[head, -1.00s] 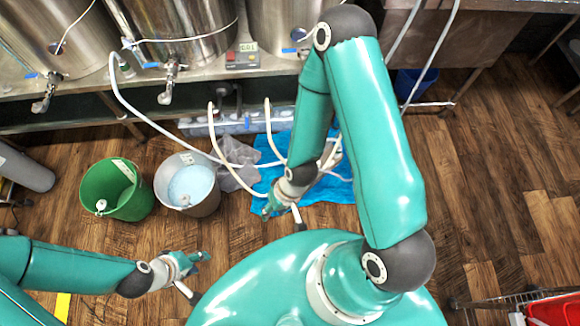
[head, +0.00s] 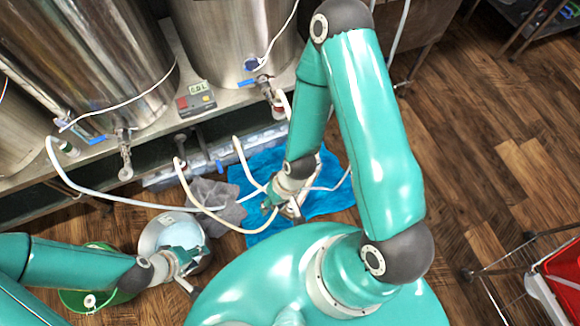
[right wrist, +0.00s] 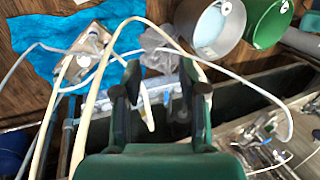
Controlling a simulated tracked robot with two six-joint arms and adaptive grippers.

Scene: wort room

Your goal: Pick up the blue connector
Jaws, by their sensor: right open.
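I cannot clearly make out the blue connector. A small blue piece (head: 219,166) shows at the lower end of a narrow fitting below the bench in the head view, and it may be the connector. My right gripper (head: 268,206) is over the blue cloth near the cream hoses. In the right wrist view my right gripper (right wrist: 161,92) is open, its dark fingers apart, with a cream hose (right wrist: 203,73) passing behind them; nothing is visibly gripped. My left gripper (head: 196,262) is over the white bucket; its finger opening is unclear.
A blue cloth (head: 331,200) and grey cloth (head: 212,192) lie on the floor. Steel kettles (head: 98,65) line the bench. A wire cart (head: 490,272) stands right; floor between is open.

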